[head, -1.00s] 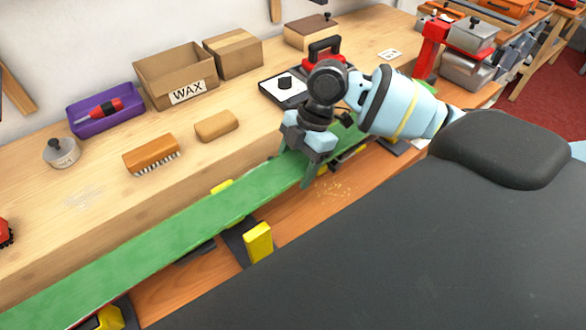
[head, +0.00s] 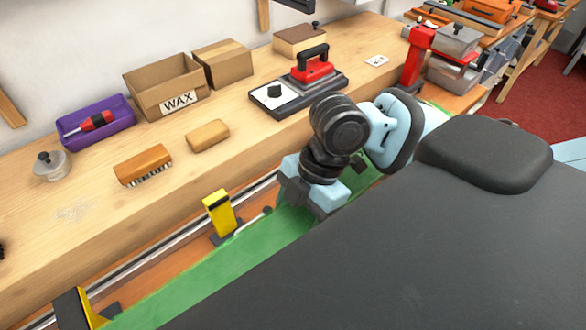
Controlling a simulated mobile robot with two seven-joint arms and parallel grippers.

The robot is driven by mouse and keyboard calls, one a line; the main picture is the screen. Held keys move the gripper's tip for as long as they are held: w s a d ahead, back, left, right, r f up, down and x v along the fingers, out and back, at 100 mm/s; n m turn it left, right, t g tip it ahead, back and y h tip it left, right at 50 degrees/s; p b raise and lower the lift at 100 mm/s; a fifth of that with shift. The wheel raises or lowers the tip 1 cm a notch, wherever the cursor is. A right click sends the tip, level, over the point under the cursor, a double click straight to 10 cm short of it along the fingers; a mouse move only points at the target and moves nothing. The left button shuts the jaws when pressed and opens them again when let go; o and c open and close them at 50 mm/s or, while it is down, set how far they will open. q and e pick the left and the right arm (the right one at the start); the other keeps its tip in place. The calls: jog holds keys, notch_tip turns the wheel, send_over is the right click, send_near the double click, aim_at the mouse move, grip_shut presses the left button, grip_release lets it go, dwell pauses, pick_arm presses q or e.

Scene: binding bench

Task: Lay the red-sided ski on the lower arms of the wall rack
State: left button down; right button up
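The ski (head: 200,282) shows its green face upward and runs diagonally beneath my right gripper. Its red side does not show now, and much of its length is hidden behind my dark body. My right gripper (head: 308,212) is over the ski and appears shut on it; the fingertips are hidden. My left gripper is not in view, nor is the wall rack.
Yellow vise jaws (head: 218,212) and (head: 75,306) stand along the bench's front rail (head: 165,243). A red post (head: 417,57) stands at right.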

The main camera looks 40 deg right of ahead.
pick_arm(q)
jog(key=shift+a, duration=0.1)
pick_arm(e)
jog(key=shift+s+a+r, duration=0.1)
jog(key=shift+s+a, duration=0.25)
jog(key=shift+s, duration=0.2)
jog(key=shift+s+a+r, duration=0.1)
jog(key=shift+s+a, duration=0.2)
jog(key=shift+s, duration=0.25)
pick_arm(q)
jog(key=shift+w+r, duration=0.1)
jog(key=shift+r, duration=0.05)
pick_arm(e)
jog(key=shift+r, duration=0.1)
jog(key=shift+r+p, duration=0.75)
jog(key=shift+r, duration=0.7)
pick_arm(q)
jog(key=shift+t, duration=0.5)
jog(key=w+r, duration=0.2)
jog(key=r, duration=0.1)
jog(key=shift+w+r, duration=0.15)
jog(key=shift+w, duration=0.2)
